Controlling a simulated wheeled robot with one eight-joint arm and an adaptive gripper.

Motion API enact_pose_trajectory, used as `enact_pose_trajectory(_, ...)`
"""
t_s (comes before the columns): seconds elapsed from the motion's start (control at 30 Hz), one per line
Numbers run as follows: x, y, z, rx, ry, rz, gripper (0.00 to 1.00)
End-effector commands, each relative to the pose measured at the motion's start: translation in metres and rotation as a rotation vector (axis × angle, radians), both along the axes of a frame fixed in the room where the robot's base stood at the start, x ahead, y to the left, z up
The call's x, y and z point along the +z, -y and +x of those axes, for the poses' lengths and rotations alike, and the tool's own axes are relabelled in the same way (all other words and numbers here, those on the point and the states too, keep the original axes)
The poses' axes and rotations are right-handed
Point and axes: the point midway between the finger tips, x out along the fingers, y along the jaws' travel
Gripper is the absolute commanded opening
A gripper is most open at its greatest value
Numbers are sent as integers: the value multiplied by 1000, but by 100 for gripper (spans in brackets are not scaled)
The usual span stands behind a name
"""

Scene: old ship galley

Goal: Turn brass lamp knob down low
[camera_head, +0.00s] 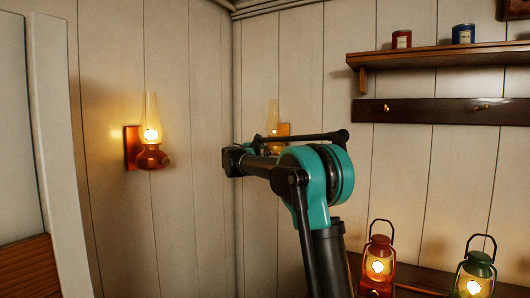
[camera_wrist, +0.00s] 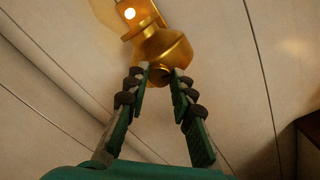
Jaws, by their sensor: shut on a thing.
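The brass lamp (camera_wrist: 165,48) hangs on the plank wall, with its glowing chimney at the top of the wrist view. In the head view its lit glass (camera_head: 272,118) shows above and behind my arm, and its lower part is hidden. The small round brass knob (camera_wrist: 160,75) sticks out below the lamp's body. My gripper (camera_wrist: 160,71) has a green finger with dark pads on each side of the knob, and it is shut on the knob. The fingertips partly cover the knob, so its turn position cannot be told. In the head view my gripper is hidden behind my arm.
A copper-red wall lamp (camera_head: 151,156) is lit on the left wall. A red lantern (camera_head: 378,266) and a green lantern (camera_head: 476,274) stand at lower right. A shelf (camera_head: 440,57) holds a red tin (camera_head: 401,40) and a blue tin (camera_head: 463,35), above a peg rail (camera_head: 440,111).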

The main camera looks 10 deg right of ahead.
Motion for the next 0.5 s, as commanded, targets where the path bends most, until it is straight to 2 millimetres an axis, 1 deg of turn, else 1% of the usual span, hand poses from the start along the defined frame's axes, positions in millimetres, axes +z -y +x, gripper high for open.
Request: enact_pose_trajectory(0.5, -1, -1, 0, 1, -19, -23, 0)
